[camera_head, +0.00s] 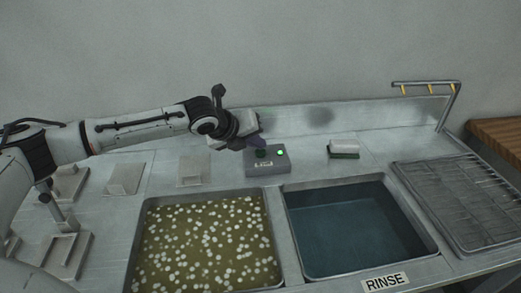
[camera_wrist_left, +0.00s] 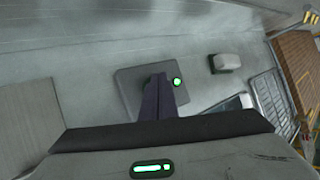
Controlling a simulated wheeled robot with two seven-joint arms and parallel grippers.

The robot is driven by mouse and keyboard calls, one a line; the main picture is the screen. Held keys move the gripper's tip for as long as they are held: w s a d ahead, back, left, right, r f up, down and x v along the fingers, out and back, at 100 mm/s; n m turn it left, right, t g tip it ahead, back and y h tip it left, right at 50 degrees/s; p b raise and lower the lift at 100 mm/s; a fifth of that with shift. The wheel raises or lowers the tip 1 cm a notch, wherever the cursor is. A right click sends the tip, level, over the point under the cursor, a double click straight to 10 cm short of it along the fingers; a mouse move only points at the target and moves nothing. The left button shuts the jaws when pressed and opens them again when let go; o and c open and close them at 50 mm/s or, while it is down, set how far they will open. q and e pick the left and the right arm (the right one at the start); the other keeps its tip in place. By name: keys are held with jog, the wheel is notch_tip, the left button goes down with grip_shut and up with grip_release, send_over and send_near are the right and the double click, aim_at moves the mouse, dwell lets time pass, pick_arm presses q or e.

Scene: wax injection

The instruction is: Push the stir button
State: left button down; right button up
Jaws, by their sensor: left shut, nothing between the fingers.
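The button box (camera_head: 266,166) is a small grey block on the back of the metal counter, behind the two basins. A lit green light (camera_head: 281,153) shows on its right side, and a dark round button (camera_head: 263,154) sits left of it. My left gripper (camera_head: 259,142) is shut and empty, its fingertips over the button. I cannot tell whether they touch it. In the left wrist view the shut fingers (camera_wrist_left: 160,85) reach over the grey box (camera_wrist_left: 127,77) and hide the button; the green light (camera_wrist_left: 177,82) shows beside them. My right gripper is not in view.
A basin of yellowish liquid with many white pieces (camera_head: 146,240) and a blue rinse basin (camera_head: 291,235) lie in front of the box. A green and white sponge (camera_head: 344,148) lies to the right. A wire drying rack (camera_head: 450,195) stands at far right.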

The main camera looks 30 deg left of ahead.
aim_at(258, 153)
pick_arm(q)
jog(key=shift+r+p, duration=1.35)
jog(key=shift+r, duration=1.7)
